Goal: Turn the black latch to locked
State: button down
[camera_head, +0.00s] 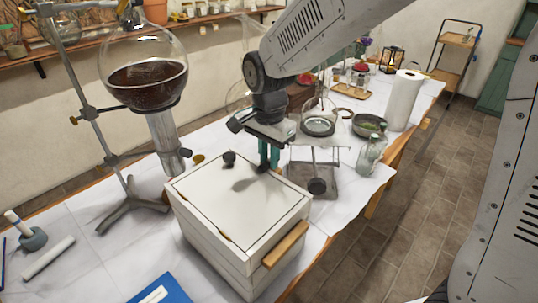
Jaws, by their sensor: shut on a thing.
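A white box (240,212) with a flat lid stands on the table in front of me. A small round black knob (228,158) sits near the lid's back edge. My gripper (264,163) points down at the back right part of the lid, with its teal fingers close together. They are shut on a small dark piece, the black latch (263,168), at the lid. The fingers hide most of the latch, so I cannot tell which way it is turned.
A stand with a round flask (147,75) of dark contents is left of the box. A tripod stand with a glass dish (318,125), a clear bottle (371,153) and a paper roll (404,100) are to the right. A blue book (160,290) lies in front.

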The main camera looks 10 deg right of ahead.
jog(key=shift+m, duration=0.3)
jog(key=c, duration=1.3)
grip_release()
notch_tip(320, 180, up, 8)
jog(key=shift+f, duration=0.1)
